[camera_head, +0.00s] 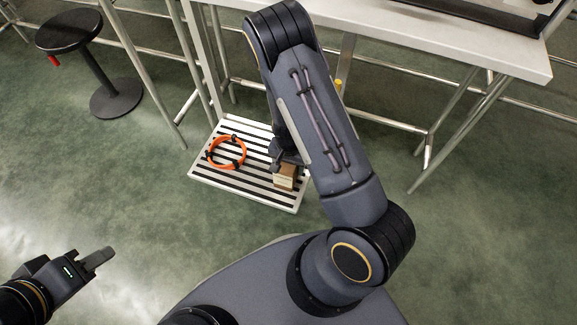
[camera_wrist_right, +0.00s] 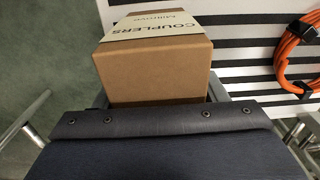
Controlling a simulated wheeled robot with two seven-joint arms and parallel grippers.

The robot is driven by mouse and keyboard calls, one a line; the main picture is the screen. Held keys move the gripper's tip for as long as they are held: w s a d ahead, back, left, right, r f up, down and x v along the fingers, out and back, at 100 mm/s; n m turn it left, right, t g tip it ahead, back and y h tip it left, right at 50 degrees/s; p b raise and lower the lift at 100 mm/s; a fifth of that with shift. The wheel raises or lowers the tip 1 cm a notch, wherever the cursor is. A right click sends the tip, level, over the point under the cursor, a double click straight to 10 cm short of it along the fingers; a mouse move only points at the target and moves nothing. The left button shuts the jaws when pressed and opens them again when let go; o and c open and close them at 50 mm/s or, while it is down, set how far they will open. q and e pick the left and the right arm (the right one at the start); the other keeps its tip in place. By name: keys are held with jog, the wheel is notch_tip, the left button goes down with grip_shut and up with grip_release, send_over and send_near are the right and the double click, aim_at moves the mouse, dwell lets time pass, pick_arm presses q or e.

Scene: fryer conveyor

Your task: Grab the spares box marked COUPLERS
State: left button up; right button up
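The cardboard spares box with a cream label reading COUPLERS (camera_wrist_right: 152,73) is close in front of my right gripper (camera_wrist_right: 160,97) in the right wrist view. A grey finger shows at each side of the box's near end; the finger ends are hidden, so I cannot tell whether they press on it. In the head view the box (camera_head: 286,178) is at the right part of the striped platform, with my right gripper (camera_head: 283,160) just over it, partly hidden by my arm. My left gripper (camera_head: 99,258) is away at lower left, seen side-on, with nothing visible in it.
The slatted black-and-white platform (camera_head: 240,188) also carries an orange coiled hose (camera_head: 227,152), left of the box. A white table (camera_head: 400,52) with metal legs stands behind. A black stool (camera_head: 95,62) stands at upper left. Green floor is clear at left.

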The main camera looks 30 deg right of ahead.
jog(key=c, duration=0.9)
jog(key=shift+c, duration=0.2)
